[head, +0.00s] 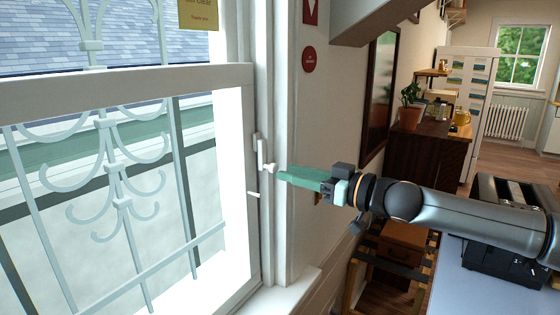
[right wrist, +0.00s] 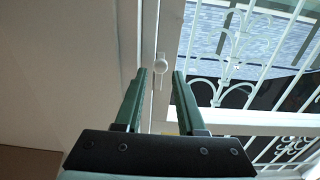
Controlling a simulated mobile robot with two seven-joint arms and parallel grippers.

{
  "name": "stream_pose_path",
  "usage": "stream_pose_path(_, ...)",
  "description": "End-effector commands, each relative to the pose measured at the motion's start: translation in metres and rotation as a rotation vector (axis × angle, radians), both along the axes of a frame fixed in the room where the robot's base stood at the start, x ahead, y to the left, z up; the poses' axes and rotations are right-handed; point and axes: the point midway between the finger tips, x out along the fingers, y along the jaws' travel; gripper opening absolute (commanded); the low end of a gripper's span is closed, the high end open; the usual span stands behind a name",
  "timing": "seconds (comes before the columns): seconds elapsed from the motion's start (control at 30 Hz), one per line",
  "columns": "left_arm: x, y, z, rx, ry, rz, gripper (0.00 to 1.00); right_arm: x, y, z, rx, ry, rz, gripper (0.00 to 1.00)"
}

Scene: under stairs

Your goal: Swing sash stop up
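The sash stop (head: 261,150) is a small white upright piece on the white window jamb, with a round knob (head: 271,168) at its lower end. In the right wrist view the knob (right wrist: 160,66) shows just beyond and between the fingertips. My right gripper (head: 284,175) has green fingers that point left at the knob, very close to it. The right wrist view shows the fingers (right wrist: 160,74) apart with nothing held between them. I cannot tell whether a finger touches the knob. My left gripper is not in view.
The white window sash (head: 120,92) and a pale scrolled grille (head: 118,203) fill the left. A small cream peg (head: 253,194) sticks out below the stop. A windowsill (head: 285,295) lies below. A dark cabinet (head: 425,150) with a plant stands behind my right arm.

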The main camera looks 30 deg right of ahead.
Motion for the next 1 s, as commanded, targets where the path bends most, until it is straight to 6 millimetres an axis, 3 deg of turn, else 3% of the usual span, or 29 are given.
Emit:
stream_pose_path(0.1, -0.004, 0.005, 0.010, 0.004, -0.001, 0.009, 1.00, 0.014, 0.007, 0.004, 0.003, 0.000, 0.003, 0.39)
stream_pose_path(0.3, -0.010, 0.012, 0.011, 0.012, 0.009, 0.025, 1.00, 0.030, 0.013, 0.002, 0.002, 0.000, 0.001, 0.39)
stream_pose_path(0.7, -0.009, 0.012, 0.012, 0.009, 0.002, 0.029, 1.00, 0.035, 0.015, 0.000, -0.001, 0.000, 0.000, 0.39)
stream_pose_path(1.0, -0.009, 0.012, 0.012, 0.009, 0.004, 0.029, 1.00, 0.035, 0.015, 0.000, -0.001, 0.000, 0.001, 0.07)
